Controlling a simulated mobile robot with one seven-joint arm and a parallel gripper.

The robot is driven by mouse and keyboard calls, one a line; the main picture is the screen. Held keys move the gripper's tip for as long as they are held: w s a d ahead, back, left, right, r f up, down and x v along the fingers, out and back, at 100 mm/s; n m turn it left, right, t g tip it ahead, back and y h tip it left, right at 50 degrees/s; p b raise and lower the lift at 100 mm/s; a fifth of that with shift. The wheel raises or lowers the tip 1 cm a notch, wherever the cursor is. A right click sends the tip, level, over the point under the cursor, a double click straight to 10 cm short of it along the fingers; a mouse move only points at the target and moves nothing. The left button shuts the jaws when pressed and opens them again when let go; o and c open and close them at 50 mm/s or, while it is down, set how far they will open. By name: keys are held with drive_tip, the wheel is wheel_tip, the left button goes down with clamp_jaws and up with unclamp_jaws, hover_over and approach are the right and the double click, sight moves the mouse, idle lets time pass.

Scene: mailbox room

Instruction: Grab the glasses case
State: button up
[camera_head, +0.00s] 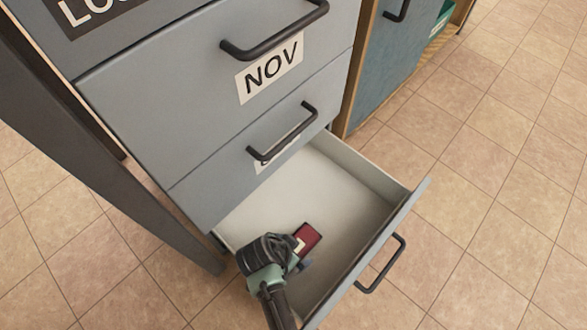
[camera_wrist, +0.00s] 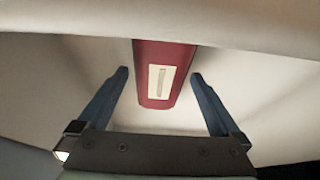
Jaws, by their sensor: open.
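The glasses case (camera_head: 308,238) is a dark red box with a pale label. It lies in the open bottom drawer (camera_head: 340,185), near the drawer's front left part. In the wrist view the red case (camera_wrist: 162,72) lies ahead, between the lines of the two fingers. My gripper (camera_head: 302,252) is over the drawer, close to the case. In the wrist view my gripper (camera_wrist: 160,80) is open, with a dark blue finger on each side and a gap between each finger and the case. Part of the case is hidden by my gripper in the head view.
The grey cabinet (camera_head: 190,110) rises behind the drawer, with a drawer labelled NOV (camera_head: 268,68) above. The open drawer's front panel has a black handle (camera_head: 381,265). A blue cabinet (camera_head: 390,60) stands at the upper right. Tiled floor (camera_head: 490,190) is clear to the right.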

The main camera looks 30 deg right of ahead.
drive_tip(key=shift+d+f, duration=0.1)
drive_tip(key=shift+f, duration=0.25)
drive_tip(key=shift+r, duration=0.1)
drive_tip(key=c, duration=1.4)
drive_tip(key=shift+o, duration=0.2)
